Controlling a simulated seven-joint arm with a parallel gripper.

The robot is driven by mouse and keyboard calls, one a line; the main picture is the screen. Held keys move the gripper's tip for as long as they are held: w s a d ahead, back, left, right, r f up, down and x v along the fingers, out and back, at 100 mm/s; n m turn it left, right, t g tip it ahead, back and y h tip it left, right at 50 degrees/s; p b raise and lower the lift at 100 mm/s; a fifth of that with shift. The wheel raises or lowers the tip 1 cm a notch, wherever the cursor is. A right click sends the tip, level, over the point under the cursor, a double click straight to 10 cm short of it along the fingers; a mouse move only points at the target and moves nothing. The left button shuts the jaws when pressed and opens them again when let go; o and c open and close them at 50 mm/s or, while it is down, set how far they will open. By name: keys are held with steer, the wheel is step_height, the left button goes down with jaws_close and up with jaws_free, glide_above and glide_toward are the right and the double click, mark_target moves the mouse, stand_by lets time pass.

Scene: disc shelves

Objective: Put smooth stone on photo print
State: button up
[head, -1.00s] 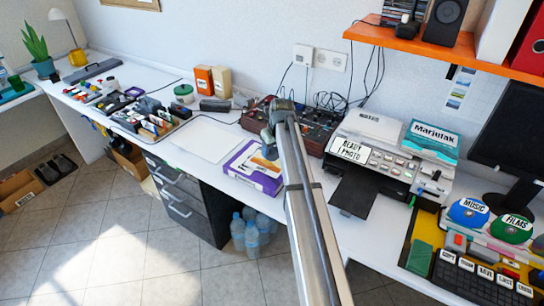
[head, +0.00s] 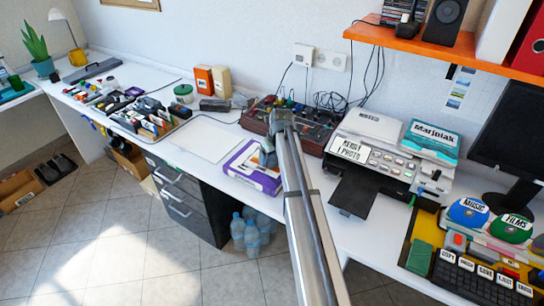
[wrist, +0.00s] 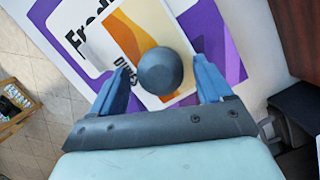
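The smooth stone (wrist: 160,71) is dark grey and round. In the wrist view it sits between my gripper's two blue fingers (wrist: 163,80), with a narrow gap showing on each side, so the gripper looks open around it. The print lies on a purple and white paper pack (wrist: 208,28), which also shows in the head view (head: 240,171). There my arm hides the stone and most of the print.
A printer (head: 375,150) stands right of the pack, with a dark tray in front. A mixer-like box with cables (head: 255,118) is behind. A white sheet (head: 203,139) lies to the left. The desk's front edge is close to the pack.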

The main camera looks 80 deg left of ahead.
steer(key=v, duration=1.2)
steer(key=shift+r, duration=0.2)
stand_by(0.4)
